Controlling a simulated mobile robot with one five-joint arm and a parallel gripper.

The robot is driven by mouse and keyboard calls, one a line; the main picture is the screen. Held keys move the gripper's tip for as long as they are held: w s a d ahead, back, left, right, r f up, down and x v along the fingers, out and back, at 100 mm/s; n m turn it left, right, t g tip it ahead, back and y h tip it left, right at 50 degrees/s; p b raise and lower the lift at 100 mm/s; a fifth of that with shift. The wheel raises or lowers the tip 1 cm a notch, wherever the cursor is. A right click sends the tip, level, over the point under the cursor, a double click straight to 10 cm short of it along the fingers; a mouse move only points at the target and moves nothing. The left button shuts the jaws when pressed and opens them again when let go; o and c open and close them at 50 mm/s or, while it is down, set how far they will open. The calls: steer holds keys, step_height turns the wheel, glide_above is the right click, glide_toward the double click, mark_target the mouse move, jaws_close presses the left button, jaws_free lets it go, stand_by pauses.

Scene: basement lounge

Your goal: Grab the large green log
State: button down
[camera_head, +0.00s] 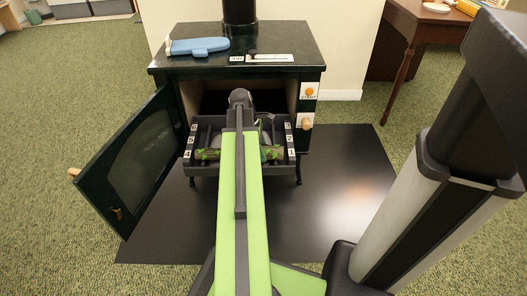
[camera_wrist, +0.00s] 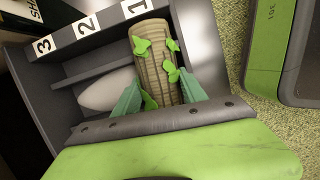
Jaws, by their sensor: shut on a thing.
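The log (camera_wrist: 155,62) is tan and ribbed with bright green leaves. In the wrist view it lies in the tray compartment by the label 1. My gripper (camera_wrist: 160,86) has its teal fingers on both sides of the log, shut on it. My arm hides the log's middle and the gripper there. The tray also shows in the wrist view (camera_wrist: 55,125).
A pale rounded thing (camera_wrist: 106,90) lies in the compartment by the label 2. The stove door (camera_head: 130,160) stands open to the left. A blue tool (camera_head: 198,46) lies on the stove top (camera_head: 300,45). A black floor mat (camera_head: 345,190) spreads under the stove. A wooden table (camera_head: 425,30) stands back right.

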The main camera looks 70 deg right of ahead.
mark_target(265, 149)
steer(key=r+p, duration=0.5)
steer(key=shift+w+a+r, duration=0.1)
steer(key=shift+a+r, duration=0.05)
steer(key=shift+a, duration=0.25)
steer(key=w+a+r+p, duration=0.4)
steer(key=a+r+p, duration=0.1)
steer(key=a, duration=0.5)
steer(key=shift+w+r+p, duration=0.3)
steer(key=shift+r+p, duration=0.1)
steer(key=shift+p, duration=0.15)
